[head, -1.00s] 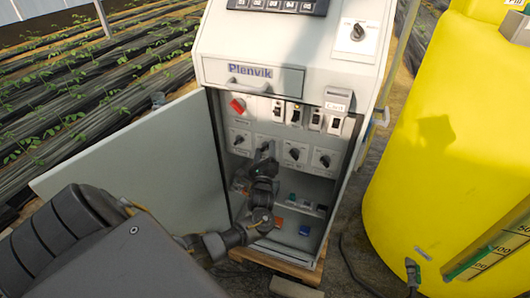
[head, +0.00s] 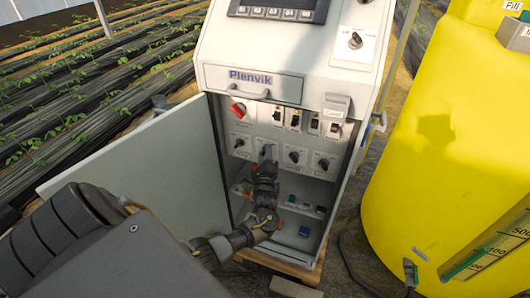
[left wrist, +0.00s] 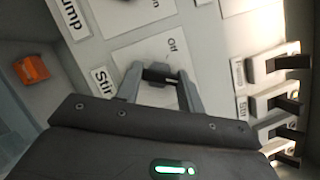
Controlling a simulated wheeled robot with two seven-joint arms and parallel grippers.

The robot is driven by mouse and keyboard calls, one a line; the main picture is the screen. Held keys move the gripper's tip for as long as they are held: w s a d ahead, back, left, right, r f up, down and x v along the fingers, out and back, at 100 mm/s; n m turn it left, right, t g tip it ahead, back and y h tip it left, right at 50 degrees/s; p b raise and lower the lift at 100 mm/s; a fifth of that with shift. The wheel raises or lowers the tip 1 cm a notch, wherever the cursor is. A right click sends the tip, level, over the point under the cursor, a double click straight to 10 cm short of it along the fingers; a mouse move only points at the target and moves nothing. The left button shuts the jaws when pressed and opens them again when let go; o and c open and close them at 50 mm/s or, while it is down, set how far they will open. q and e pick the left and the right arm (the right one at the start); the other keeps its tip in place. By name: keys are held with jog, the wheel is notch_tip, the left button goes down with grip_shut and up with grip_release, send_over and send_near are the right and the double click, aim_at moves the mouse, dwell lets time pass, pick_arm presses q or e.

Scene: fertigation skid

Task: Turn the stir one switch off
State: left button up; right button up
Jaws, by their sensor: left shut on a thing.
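The stir switch is a dark rotary knob on a pale plate (left wrist: 135,55) in the left wrist view, beside a label reading "Stir" (left wrist: 103,81). "Off" is printed next to the knob, and further up the plate part of another word shows. My left gripper (head: 266,155) is at the second knob of the lower switch row in the open cabinet (head: 221,180). In the left wrist view its two fingers (left wrist: 157,76) are closed around the knob, hiding much of it. The knob's exact pointing direction is hard to read. My right gripper is out of view.
Rotary knobs (head: 294,157) (head: 324,163) stand to the right, with a red switch (head: 238,109) and several black rocker switches above. The cabinet door (head: 150,165) hangs open left. A yellow tank (head: 430,160) stands right. A blue item (head: 304,231) lies low inside.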

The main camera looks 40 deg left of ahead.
pick_arm(q)
jog(key=n+g+h+p, duration=0.1)
jog(key=n+p, duration=0.3)
jog(key=n+g+h+p, duration=0.1)
jog(key=n+p, duration=0.2)
jog(key=n, duration=0.2)
jog(key=n+g+h+p, duration=0.1)
jog(key=n+h+p, duration=0.1)
jog(key=n+p, duration=0.2)
jog(key=shift+r+n+g+p, duration=0.35)
jog(key=shift+r+n+g, duration=0.05)
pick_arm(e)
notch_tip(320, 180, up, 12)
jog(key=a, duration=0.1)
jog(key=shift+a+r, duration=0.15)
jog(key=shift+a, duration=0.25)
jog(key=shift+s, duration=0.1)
pick_arm(q)
jog(key=o, duration=1)
jog(key=shift+f, duration=0.1)
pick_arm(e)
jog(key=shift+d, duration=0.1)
